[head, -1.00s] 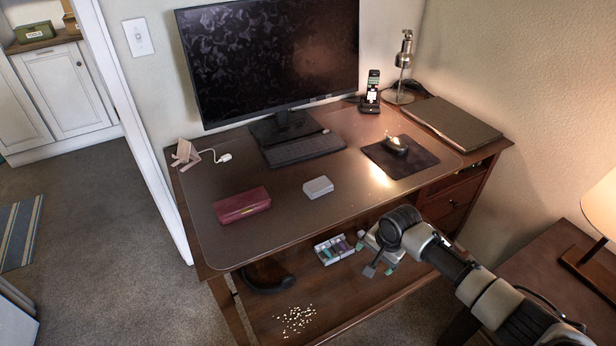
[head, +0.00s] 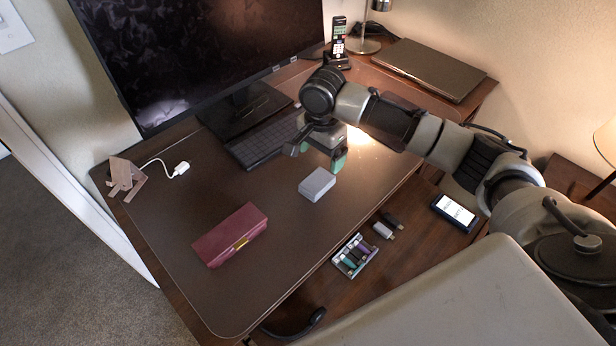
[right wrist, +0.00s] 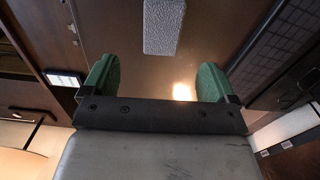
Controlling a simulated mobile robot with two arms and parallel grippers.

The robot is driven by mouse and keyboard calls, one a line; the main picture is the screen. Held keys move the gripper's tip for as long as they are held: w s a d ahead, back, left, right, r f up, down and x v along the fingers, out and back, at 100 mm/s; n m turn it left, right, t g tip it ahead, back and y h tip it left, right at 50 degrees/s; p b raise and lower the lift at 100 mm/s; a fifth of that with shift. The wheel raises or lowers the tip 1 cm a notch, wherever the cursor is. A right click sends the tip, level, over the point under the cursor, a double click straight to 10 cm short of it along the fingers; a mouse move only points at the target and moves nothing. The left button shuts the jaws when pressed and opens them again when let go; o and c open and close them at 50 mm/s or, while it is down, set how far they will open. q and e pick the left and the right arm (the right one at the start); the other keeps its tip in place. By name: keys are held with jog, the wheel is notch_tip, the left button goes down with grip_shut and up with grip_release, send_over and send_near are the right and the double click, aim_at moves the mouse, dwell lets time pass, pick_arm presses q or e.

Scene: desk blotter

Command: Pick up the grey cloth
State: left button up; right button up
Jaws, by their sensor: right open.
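The grey cloth (head: 317,184) is a small, light grey folded block lying on the brown desk blotter (head: 205,190), near the middle of its front half. It also shows in the right wrist view (right wrist: 162,27) at the top centre, with a rough, pebbled surface. My right gripper (head: 318,157) is over the blotter just behind the cloth in the head view. Its green-padded fingers (right wrist: 157,76) are apart, with nothing between them. The cloth lies beyond the fingertips and appears untouched. My left gripper is not in view.
A dark red case (head: 231,236) lies left of the cloth. A keyboard (head: 265,140) and monitor (head: 200,55) stand behind. A tray of small items (head: 355,256) and a phone-like device (head: 455,212) are on a lower surface at the front. The blotter around the cloth is clear.

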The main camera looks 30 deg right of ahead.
aim_at(315, 182)
jog(key=f, duration=0.4)
jog(key=shift+s, duration=0.2)
jog(key=shift+w+a+f, duration=0.1)
jog(key=shift+a+f, duration=0.05)
jog(key=shift+f, duration=0.85)
jog(key=shift+s+a+f, duration=0.1)
jog(key=shift+a+f, duration=0.1)
jog(key=shift+f, duration=0.75)
jog(key=shift+w+a+f, duration=0.1)
jog(key=shift+a+f, duration=0.05)
jog(key=shift+f, duration=0.85)
jog(key=c, duration=1)
jog(key=shift+r, duration=0.1)
jog(key=shift+r, duration=0.55)
notch_tip(315, 182, up, 3)
jog(key=shift+w+f, duration=0.1)
jog(key=shift+f, duration=0.05)
jog(key=s+a+r+p, duration=0.1)
jog(key=s+a+r, duration=0.4)
jog(key=s, duration=0.5)
notch_tip(315, 182, up, 2)
jog(key=shift+s+a+r, duration=0.1)
jog(key=shift+s+a, duration=0.05)
jog(key=shift+a, duration=0.2)
